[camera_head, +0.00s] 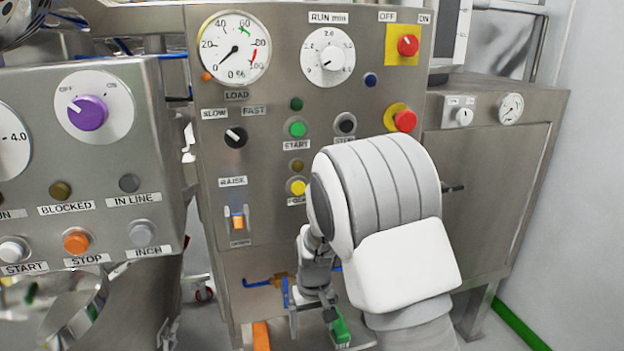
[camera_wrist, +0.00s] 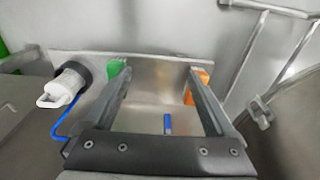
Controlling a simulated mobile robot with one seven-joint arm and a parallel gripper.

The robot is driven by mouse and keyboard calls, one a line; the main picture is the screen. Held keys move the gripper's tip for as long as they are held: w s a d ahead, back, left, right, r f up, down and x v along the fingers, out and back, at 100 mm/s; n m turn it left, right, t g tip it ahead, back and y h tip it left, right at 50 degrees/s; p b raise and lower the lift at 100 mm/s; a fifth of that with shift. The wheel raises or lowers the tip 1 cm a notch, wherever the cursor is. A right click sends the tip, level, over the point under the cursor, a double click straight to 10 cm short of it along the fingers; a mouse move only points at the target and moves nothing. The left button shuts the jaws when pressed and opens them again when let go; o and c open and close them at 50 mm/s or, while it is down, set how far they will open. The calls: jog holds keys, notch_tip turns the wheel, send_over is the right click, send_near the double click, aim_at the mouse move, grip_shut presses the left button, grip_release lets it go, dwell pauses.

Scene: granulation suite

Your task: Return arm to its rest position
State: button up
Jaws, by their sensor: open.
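My gripper (camera_head: 312,318) hangs low in front of the lower part of the steel control panel (camera_head: 262,200), at the end of my white and grey arm, which covers part of the panel's lower right. In the wrist view my gripper (camera_wrist: 159,78) has its two fingers spread wide with nothing between them. Beyond the fingertips is a bare steel surface (camera_wrist: 155,85), with a green part (camera_wrist: 117,67) by the left fingertip and an orange part (camera_wrist: 204,76) by the right one. I cannot tell whether the fingers touch these parts.
A second panel (camera_head: 160,195) with a purple knob (camera_head: 88,113) stands close on the left. A steel cabinet (camera_head: 500,170) with a small gauge stands on the right. A white-handled fitting with a blue tube (camera_wrist: 68,88) is left of the gripper. A blue piece (camera_wrist: 167,124) shows between the fingers' bases.

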jog(key=s+d+r+m+t+y, duration=0.1)
jog(key=s+d+r, duration=0.3)
jog(key=r, duration=0.6)
jog(key=s+d+r+m+t, duration=0.1)
jog(key=s+d+r, duration=0.35)
jog(key=r, duration=0.45)
jog(key=s+d+r+m+t+h, duration=0.1)
jog(key=s+d+r, duration=0.2)
jog(key=s, duration=0.4)
jog(key=s+d+r+t, duration=0.2)
jog(key=s+r, duration=0.1)
jog(key=s, duration=0.5)
notch_tip(320, 180, up, 18)
jog(key=p, duration=1.7)
jog(key=shift+d+f, duration=0.25)
jog(key=c, duration=0.6)
jog(key=shift+a, duration=0.2)
jog(key=shift+c, duration=0.3)
